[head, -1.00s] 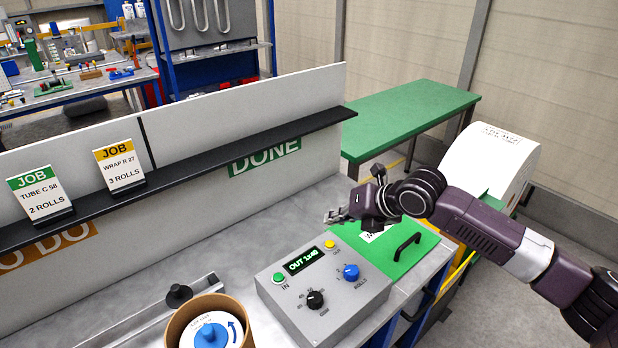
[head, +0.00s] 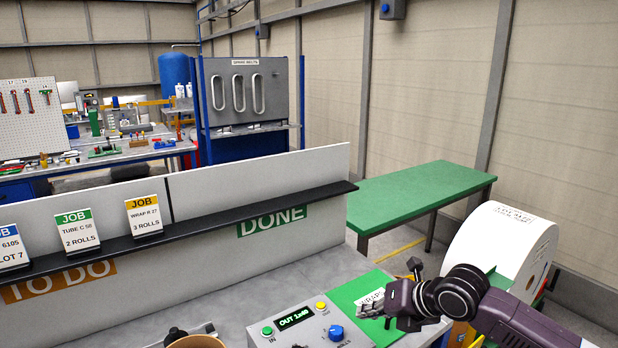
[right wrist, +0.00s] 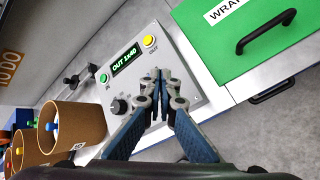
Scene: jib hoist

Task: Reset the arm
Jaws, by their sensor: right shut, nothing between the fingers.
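My right arm comes in from the right in the head view. Its gripper (head: 368,308) is shut and empty, in front of the green lid panel (head: 352,287) with a WRAP label. In the right wrist view the closed fingertips (right wrist: 160,73) show over the grey control box (right wrist: 143,75), with no visible contact. The box (head: 300,326) has a green display reading OUT 1x40, green and yellow buttons, and knobs. My left gripper is not in view.
A black shelf (head: 190,233) with job cards runs along the white board. A green table (head: 420,195) and a large white roll (head: 500,245) stand to the right. Brown tubs (right wrist: 75,125) stand beside the box. A black handle (right wrist: 268,32) sits on the green lid.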

